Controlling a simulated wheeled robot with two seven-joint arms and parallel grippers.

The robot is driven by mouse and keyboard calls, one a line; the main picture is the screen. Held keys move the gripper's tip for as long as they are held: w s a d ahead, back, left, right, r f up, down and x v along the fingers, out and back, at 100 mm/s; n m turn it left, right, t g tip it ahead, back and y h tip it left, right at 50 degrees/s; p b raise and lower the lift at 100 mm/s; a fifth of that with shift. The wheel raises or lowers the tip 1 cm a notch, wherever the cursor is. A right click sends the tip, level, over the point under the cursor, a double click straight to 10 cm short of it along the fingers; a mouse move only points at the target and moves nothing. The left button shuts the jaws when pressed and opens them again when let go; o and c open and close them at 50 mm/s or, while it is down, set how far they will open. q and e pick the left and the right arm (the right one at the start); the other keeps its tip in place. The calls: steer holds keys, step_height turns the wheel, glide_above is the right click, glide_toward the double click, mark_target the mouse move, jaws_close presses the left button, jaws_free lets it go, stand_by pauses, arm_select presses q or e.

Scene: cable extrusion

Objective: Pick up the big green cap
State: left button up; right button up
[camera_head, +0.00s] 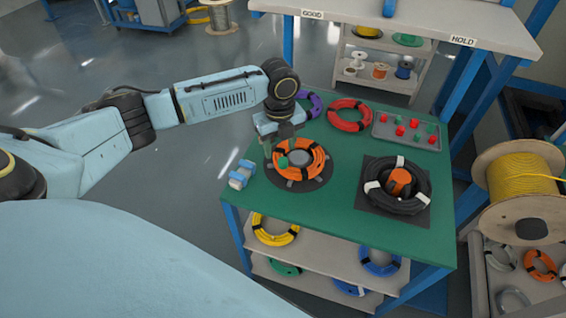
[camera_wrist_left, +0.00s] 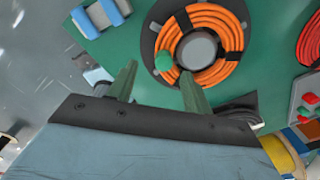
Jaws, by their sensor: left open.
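My right gripper is not in view.
A blue-and-white block (camera_head: 241,174) stands left of the coil. A red coil (camera_head: 350,115), a purple coil (camera_head: 312,104) and a grey tray (camera_head: 388,140) of small red and green pieces lie behind. A black coil (camera_head: 415,202) sits at right. Bare table (camera_head: 335,222) lies in front.

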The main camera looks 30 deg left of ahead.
mark_target(283, 160)
arm_select(q)
steer(key=f, duration=0.3)
steer(key=f+b, duration=0.1)
steer(key=shift+w+d+f, duration=0.2)
steer(key=shift+d+f, duration=0.15)
steer(key=shift+f, duration=0.1)
steer(key=c, duration=1)
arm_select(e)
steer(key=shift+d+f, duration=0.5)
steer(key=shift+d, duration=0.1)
arm_select(q)
steer(key=shift+c, duration=0.2)
